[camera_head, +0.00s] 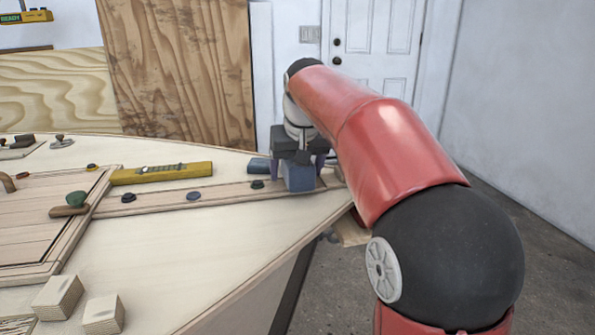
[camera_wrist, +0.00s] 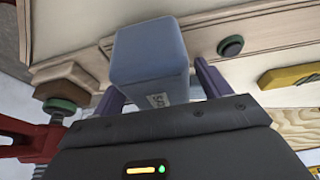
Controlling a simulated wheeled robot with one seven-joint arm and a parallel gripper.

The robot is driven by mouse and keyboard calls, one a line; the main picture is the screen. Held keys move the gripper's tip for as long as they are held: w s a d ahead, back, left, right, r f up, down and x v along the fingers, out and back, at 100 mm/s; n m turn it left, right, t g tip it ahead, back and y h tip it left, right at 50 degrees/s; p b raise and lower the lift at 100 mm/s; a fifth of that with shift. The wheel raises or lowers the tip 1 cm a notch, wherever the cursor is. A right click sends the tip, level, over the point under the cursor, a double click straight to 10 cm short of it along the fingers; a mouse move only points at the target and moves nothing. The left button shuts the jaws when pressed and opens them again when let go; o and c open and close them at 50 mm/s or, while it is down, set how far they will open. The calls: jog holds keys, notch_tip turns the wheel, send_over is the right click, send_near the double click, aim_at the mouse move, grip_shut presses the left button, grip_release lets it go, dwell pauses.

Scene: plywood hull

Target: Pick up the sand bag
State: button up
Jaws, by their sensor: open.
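A blue-grey, box-shaped bag (camera_head: 299,177), which looks like the sand bag, sits on the plywood hull deck near its right end. In the wrist view the bag (camera_wrist: 150,55) shows a small pale label on its lower edge. My gripper (camera_head: 298,167) is right over it, pointing down. Its purple fingers stand on either side of the bag, and in the wrist view my gripper (camera_wrist: 158,88) is open around it. I cannot tell whether either finger touches it. My gripper body hides part of the bag.
A smaller dark blue block (camera_head: 258,166) lies just left of the bag. A yellow level (camera_head: 162,173) and several dark round knobs (camera_head: 193,195) lie further left. Wooden blocks (camera_head: 58,297) stand at front left. The deck's edge is close on the right.

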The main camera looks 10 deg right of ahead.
jog(key=shift+f, duration=0.15)
jog(key=c, duration=1.4)
jog(key=shift+c, duration=0.3)
jog(key=shift+r, duration=0.25)
